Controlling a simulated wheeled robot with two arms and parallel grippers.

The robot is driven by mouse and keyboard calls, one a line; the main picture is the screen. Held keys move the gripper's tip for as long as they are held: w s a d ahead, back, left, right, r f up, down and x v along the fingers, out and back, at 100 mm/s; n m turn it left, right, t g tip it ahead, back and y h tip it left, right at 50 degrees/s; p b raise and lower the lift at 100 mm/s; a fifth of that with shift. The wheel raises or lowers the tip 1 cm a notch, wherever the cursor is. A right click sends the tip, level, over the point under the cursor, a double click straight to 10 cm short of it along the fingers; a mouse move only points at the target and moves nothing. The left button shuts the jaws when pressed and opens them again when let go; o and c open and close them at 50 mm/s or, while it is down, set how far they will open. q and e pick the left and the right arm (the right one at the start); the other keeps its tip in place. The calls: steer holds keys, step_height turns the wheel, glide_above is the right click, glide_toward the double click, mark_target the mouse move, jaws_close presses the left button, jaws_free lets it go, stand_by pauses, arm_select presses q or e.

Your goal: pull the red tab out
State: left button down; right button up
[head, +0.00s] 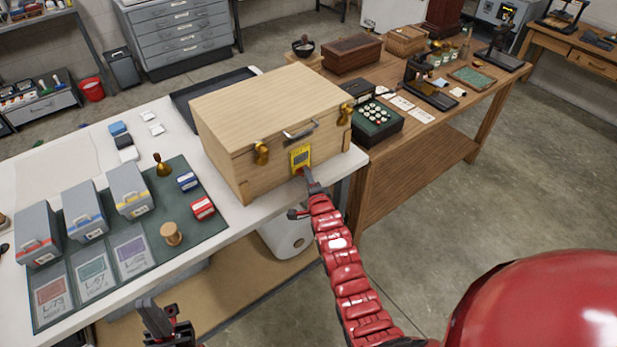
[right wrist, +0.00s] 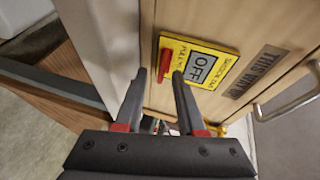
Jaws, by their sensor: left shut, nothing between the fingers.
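The red tab (right wrist: 164,64) sticks out of the edge of a yellow device (right wrist: 203,66) whose display reads OFF. The device is fixed to the front of a wooden case (head: 216,153); it also shows in the head view (head: 300,157). My right gripper (right wrist: 158,74) is open, its fingertips close to the case front. The tab shows between the tips, closer to the right-hand finger; I cannot tell whether they touch. In the head view, my right gripper (head: 302,197) is just below the device. My left gripper (head: 165,320) is shut and empty, low at the table's front edge.
The case has brass latches (head: 262,153) and a metal handle (head: 300,131). A green mat (head: 207,228) with grey boxes lies left on the white table (head: 262,212). A wooden bench (head: 425,145) with a cash register (head: 376,122) stands right of the case.

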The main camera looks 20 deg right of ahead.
jaws_close()
stand_by(1.4)
